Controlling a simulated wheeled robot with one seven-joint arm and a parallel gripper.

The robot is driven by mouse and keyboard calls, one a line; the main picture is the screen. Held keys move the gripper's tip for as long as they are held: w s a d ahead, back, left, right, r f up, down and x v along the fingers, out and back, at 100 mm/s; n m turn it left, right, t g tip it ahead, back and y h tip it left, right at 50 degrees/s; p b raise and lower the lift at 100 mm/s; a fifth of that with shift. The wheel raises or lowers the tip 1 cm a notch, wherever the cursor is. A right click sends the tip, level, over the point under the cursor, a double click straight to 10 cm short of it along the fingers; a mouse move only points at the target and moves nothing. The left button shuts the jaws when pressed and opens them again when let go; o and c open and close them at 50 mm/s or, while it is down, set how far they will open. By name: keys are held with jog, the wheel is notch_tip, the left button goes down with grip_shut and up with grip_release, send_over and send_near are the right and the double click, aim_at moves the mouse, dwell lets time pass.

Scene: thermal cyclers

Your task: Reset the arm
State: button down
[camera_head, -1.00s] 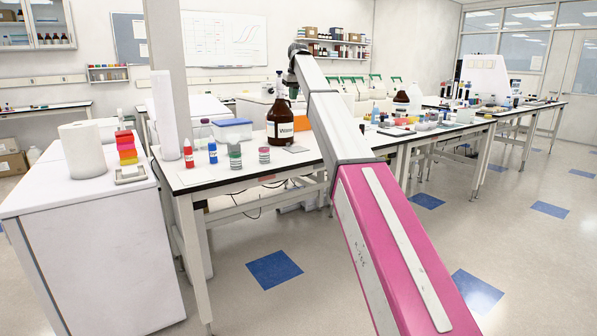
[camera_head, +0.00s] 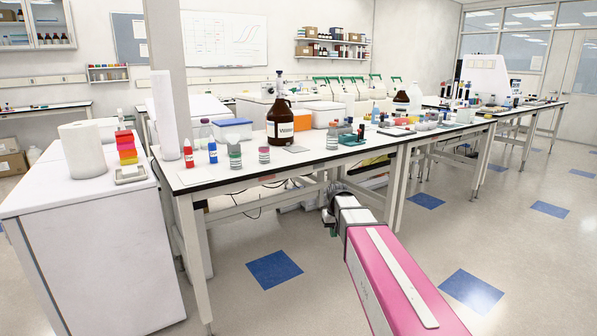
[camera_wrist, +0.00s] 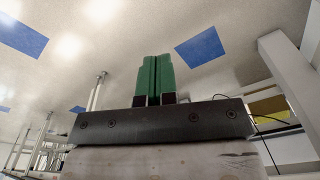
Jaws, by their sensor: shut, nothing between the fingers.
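My arm, pink and grey, reaches in from the lower right of the head view and is folded low in front of the lab bench. My gripper (camera_head: 328,217) is at its far end, below the bench top and near the bench's front. In the wrist view my gripper's green fingers (camera_wrist: 154,80) are together with nothing between them. The floor, a table leg and bench legs show beyond them.
The long bench (camera_head: 220,182) holds a brown bottle (camera_head: 280,122), small bottles and a blue-lidded box (camera_head: 231,129). A white cabinet (camera_head: 95,245) stands at left with a paper roll (camera_head: 88,150). Open floor (camera_head: 500,250) lies at right.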

jog(key=s+d+f, duration=0.1)
jog(key=s+f, duration=0.2)
jog(key=s, duration=0.4)
jog(key=s+d+f+m, duration=0.1)
jog(key=s+d+f, duration=0.1)
jog(key=s+f, duration=0.2)
jog(key=s+d+f+g, duration=0.1)
jog(key=s+f, duration=0.3)
jog(key=s, duration=0.6)
jog(key=shift+d+f+m, duration=0.25)
jog(key=shift+d+m, duration=0.05)
jog(key=shift+d, duration=0.25)
